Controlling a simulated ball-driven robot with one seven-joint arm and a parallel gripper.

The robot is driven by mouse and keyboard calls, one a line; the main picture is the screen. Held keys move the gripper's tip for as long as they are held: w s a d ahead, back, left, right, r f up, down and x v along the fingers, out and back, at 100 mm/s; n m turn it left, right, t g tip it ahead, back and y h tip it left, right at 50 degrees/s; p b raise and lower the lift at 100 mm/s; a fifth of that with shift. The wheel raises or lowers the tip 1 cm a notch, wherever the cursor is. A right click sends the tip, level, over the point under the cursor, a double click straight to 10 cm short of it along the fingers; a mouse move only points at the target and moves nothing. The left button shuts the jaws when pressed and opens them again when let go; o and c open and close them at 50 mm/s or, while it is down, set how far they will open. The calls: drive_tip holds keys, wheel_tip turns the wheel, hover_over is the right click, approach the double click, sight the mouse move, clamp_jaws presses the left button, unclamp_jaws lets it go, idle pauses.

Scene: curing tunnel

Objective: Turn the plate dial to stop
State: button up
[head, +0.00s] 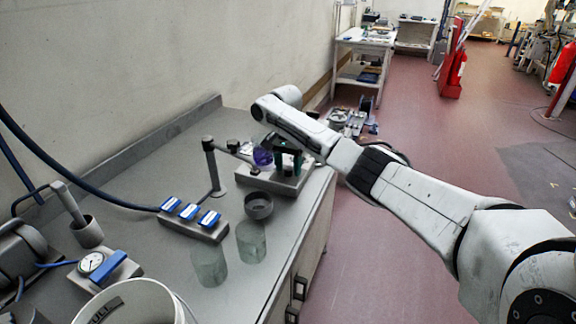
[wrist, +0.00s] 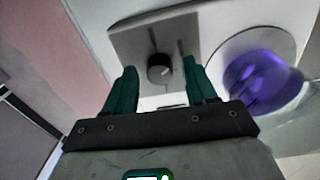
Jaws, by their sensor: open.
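The plate dial (wrist: 159,70) is a round black knob with a light pointer mark on the grey front panel (wrist: 130,42) of the plate unit. The unit also shows in the head view (head: 290,186) on the bench, with my arm over it. My gripper (wrist: 160,64) is open, its two green fingers on either side of the dial, with gaps seen on both sides. In the head view my gripper (head: 287,163) is partly hidden by my arm. The dial is not visible there. A flask with purple liquid (wrist: 256,80) stands on the round plate (wrist: 279,41), right of the dial.
A clamp stand (head: 211,165) rises beside the plate unit. A dark bowl (head: 259,206) and two glass beakers (head: 251,242) (head: 209,266) stand nearer. A blue-switched strip (head: 195,222), a gauge (head: 92,262) and a white bucket (head: 130,303) are at left.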

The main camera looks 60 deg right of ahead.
drive_tip(key=shift+c, duration=0.5)
clamp_jaws()
drive_tip(key=shift+a+r+p, duration=0.1)
drive_tip(key=shift+r+p, duration=0.05)
drive_tip(key=shift+p, duration=0.4)
drive_tip(key=shift+r+n+p, duration=0.1)
drive_tip(key=shift+n+p, duration=0.4)
drive_tip(key=shift+p, duration=0.4)
drive_tip(key=shift+n+p, duration=0.9)
drive_tip(key=shift+p, duration=0.35)
drive_tip(key=n+p, duration=0.1)
drive_tip(key=n, duration=0.3)
drive_tip(key=shift+f+n+h+p, duration=0.15)
drive_tip(key=shift+n+p, duration=0.2)
drive_tip(key=shift+n, duration=0.9)
drive_tip(key=shift+f+n+h+p, duration=0.15)
drive_tip(key=shift+n+p, duration=0.2)
drive_tip(key=shift+n, duration=0.9)
drive_tip(key=shift+r, duration=0.15)
